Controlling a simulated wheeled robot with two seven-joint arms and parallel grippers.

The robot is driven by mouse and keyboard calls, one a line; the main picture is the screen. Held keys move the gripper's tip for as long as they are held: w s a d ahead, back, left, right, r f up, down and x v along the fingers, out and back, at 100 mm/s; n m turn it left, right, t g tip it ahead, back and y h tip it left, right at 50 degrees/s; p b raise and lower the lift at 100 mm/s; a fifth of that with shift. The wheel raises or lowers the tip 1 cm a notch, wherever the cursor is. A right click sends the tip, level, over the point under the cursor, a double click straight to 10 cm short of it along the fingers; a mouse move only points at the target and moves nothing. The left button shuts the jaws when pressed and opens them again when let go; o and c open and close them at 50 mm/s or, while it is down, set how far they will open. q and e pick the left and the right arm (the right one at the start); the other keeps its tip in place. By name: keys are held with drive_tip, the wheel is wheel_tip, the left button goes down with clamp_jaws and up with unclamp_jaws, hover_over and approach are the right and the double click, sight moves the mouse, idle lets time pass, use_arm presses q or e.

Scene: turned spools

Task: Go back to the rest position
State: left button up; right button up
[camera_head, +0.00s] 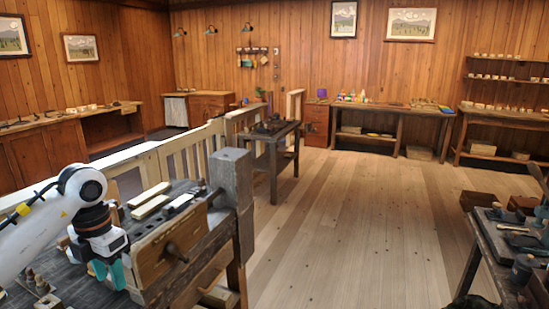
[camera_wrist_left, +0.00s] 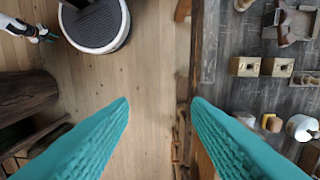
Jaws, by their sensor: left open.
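My left gripper (camera_head: 108,274) hangs beside the workbench (camera_head: 60,284) at the lower left, fingers down, in front of the bench's wooden vise. In the left wrist view its two teal fingers are spread wide, with nothing between them (camera_wrist_left: 160,108) but floor and the bench edge behind. Small turned wooden pieces (camera_head: 40,286) stand on the bench left of the gripper. The wrist view shows small rounded pieces (camera_wrist_left: 274,123) on the bench, apart from the fingers. A small white part with a teal tip at that view's upper left appears to be my right gripper (camera_wrist_left: 48,36); its jaws are unclear.
The bench's vise (camera_head: 172,252) and thick post (camera_head: 232,180) stand close right of the gripper. Pale wood strips (camera_head: 150,200) lie on the bench top. A railing (camera_head: 185,155) runs behind. Another tool-covered bench (camera_head: 490,240) is at the right. The middle floor (camera_head: 345,220) is clear.

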use_arm(q)
drive_tip(key=w+d+f+n+h, duration=0.2)
drive_tip(key=d+f+h, duration=0.4)
drive_tip(key=d+f, duration=0.15)
drive_tip(key=w+d+f+n+h, duration=0.2)
drive_tip(key=d+f+h, duration=0.4)
drive_tip(key=d, duration=0.3)
wheel_tip(320, 180, down, 20)
drive_tip(key=w+a+n+t+y, duration=0.1)
drive_tip(key=a+n+t, duration=0.1)
drive_tip(key=n+t, duration=1.25)
drive_tip(key=s+a+f+n+g+y, duration=0.3)
drive_tip(key=s+f+n+y, duration=0.3)
drive_tip(key=s+f, duration=0.5)
drive_tip(key=s+a+f+n+g+y, duration=0.35)
drive_tip(key=s+f+n, duration=0.45)
drive_tip(key=f, duration=0.5)
drive_tip(key=s+f+n+g, duration=0.2)
drive_tip(key=s+f, duration=0.3)
drive_tip(key=s, duration=0.9)
drive_tip(key=s+f+n+g+y, duration=0.1)
drive_tip(key=s+f+n+g, duration=0.2)
drive_tip(key=s, duration=1.2)
wheel_tip(320, 180, down, 2)
drive_tip(key=shift+d+f+g, duration=0.15)
drive_tip(key=shift+d+g, duration=0.2)
drive_tip(key=shift+g, duration=0.45)
use_arm(e)
drive_tip(key=shift+s+d, duration=0.3)
drive_tip(key=shift+d, duration=0.1)
